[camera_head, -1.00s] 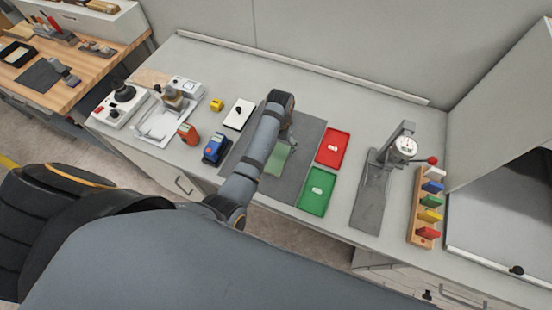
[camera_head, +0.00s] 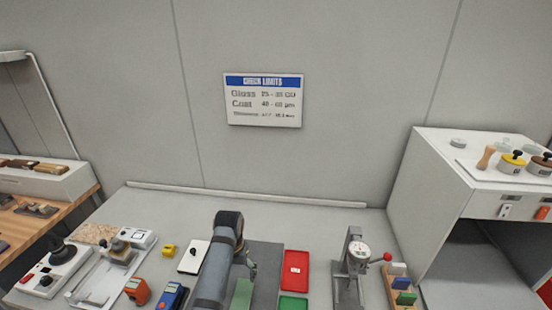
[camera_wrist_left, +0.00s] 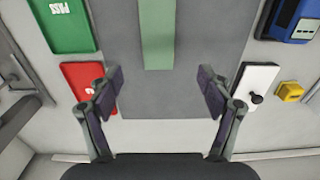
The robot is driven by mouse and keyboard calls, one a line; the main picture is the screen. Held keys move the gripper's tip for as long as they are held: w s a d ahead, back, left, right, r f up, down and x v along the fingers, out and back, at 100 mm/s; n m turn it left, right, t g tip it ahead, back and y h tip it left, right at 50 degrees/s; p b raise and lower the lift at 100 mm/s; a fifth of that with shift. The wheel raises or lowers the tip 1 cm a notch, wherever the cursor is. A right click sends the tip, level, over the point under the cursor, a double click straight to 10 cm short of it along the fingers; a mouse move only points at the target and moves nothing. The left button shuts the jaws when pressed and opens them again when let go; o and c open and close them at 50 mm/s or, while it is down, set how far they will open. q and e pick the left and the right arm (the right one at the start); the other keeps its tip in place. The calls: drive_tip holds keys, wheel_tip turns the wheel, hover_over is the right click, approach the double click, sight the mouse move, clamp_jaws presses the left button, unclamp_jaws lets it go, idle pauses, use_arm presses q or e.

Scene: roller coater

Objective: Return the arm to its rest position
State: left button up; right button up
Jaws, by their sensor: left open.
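My left arm reaches up from the bottom of the head view, and its gripper (camera_head: 249,264) is above the dark grey mat (camera_head: 265,257). In the left wrist view the gripper (camera_wrist_left: 161,88) is open with nothing between its spread fingers. A light green panel (camera_wrist_left: 158,36) lies on the mat, beyond the fingertips and apart from them. The panel (camera_head: 242,294) also shows in the head view, partly hidden by my arm. My right gripper is in neither view.
A red tray (camera_head: 295,270) and a green tray (camera_head: 293,303) lie right of the mat. A gauge stand (camera_head: 355,262) is further right. A blue device (camera_head: 171,296) and white plate (camera_head: 193,257) are left. A limits sign (camera_head: 263,100) hangs on the wall.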

use_arm(q)
drive_tip(key=s+a+f+t, duration=0.25)
drive_tip(key=s+a, duration=0.45)
drive_tip(key=s, duration=0.4)
drive_tip(key=s+r+t+y, duration=0.1)
drive_tip(key=s+r, duration=0.3)
drive_tip(key=s, duration=0.6)
drive_tip(key=s+a+f+b, duration=0.1)
drive_tip(key=f+b, duration=0.2)
drive_tip(key=f, duration=0.9)
drive_tip(key=s+a+f+g+b, duration=0.1)
drive_tip(key=f+b, duration=0.1)
drive_tip(key=f, duration=1.1)
drive_tip(key=s+a+f+b, duration=0.2)
drive_tip(key=f+b, duration=0.1)
drive_tip(key=f, duration=0.9)
drive_tip(key=s+f+g+b, duration=0.1)
drive_tip(key=s+f+b, duration=0.4)
drive_tip(key=s+f, duration=1.2)
drive_tip(key=shift+a+f, duration=0.3)
drive_tip(key=shift+f, duration=0.6)
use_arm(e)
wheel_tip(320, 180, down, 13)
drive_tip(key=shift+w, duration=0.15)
